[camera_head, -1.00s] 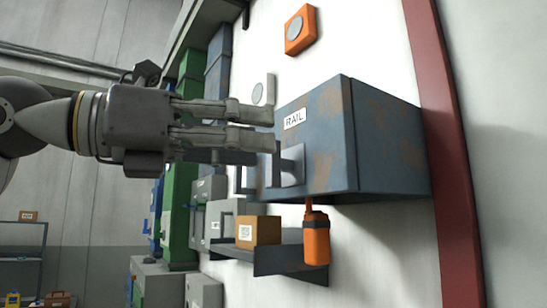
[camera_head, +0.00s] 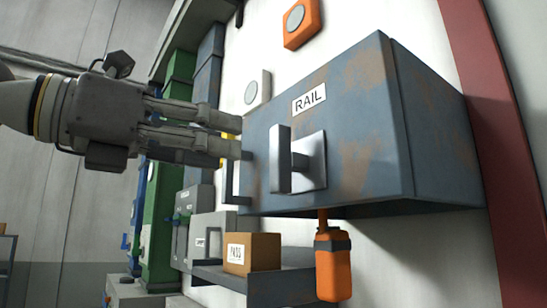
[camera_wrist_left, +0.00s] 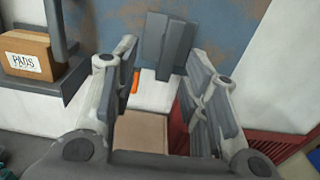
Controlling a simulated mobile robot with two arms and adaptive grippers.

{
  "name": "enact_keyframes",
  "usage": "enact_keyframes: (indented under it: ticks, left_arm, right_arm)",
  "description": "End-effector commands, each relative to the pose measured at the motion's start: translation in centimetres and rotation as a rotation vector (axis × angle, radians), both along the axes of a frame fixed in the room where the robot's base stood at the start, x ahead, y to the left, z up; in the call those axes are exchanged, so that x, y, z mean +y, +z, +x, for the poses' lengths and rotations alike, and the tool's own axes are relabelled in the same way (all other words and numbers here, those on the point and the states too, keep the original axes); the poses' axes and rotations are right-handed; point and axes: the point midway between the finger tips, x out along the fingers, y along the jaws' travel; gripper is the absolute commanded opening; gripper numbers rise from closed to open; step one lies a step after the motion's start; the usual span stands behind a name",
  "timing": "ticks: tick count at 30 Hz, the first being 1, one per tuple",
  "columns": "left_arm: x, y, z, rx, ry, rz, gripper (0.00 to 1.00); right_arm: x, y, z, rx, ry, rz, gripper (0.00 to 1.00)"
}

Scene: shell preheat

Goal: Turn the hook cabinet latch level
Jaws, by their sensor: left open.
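A blue-grey, rust-stained cabinet (camera_head: 350,120) with a label reading RAIL hangs on the white wall. Its latch (camera_head: 280,160) is a grey bar on a square plate at the front. The bar stands about upright in the head view. My left gripper (camera_head: 238,134) is open and empty, with its fingertips left of and slightly above the latch. In the left wrist view, the latch (camera_wrist_left: 165,45) shows beyond and between the open fingers of the left gripper (camera_wrist_left: 166,62). Whether a finger touches it cannot be told. My right gripper is not in view.
An orange bottle-like object (camera_head: 333,268) hangs under the cabinet. A shelf (camera_head: 215,275) below holds a cardboard box (camera_head: 252,252). Grey and green cabinets (camera_head: 165,205) line the wall to the left. A red post (camera_head: 510,180) stands right.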

Motion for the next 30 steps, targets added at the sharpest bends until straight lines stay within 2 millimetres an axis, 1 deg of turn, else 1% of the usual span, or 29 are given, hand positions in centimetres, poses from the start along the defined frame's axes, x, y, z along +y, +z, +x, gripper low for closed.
enact_keyframes:
  ticks: [1,9,12,15,18,22,24,28,29,30]
  left_arm:
    - [-0.7,0.3,0.4,0.0,-0.002,0.004,0.41]
    - [-4.9,0.4,3.4,0.002,-0.003,0.003,0.41]
    - [-6.2,0.3,4.4,0.002,-0.004,0.002,0.41]
    - [-7.2,0.2,5.1,0.002,-0.002,0.001,0.41]
    - [-7.7,0.1,5.5,0.002,-0.002,0.001,0.41]
    - [-8.0,0.0,5.7,0.0,-0.001,0.0,0.41]
    - [-8.0,0.0,5.8,0.0,-0.002,0.0,0.41]
    - [-8.0,-0.1,5.8,0.0,-0.002,0.0,0.41]
    - [-8.0,-0.1,5.7,0.0,-0.002,0.0,0.39]
    - [-8.0,-0.1,5.8,0.001,-0.002,0.001,0.33]
  right_arm:
    - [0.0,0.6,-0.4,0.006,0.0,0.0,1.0]
    - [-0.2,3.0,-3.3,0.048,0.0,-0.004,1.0]
    - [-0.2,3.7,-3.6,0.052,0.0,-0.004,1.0]
    - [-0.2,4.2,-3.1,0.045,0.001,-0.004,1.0]
    - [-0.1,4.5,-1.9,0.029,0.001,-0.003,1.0]
    - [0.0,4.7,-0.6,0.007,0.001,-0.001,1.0]
    - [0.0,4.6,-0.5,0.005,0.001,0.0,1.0]
    - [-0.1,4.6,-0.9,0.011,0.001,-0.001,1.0]
    - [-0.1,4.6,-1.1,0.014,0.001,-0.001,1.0]
    - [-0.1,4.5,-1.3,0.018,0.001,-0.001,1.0]
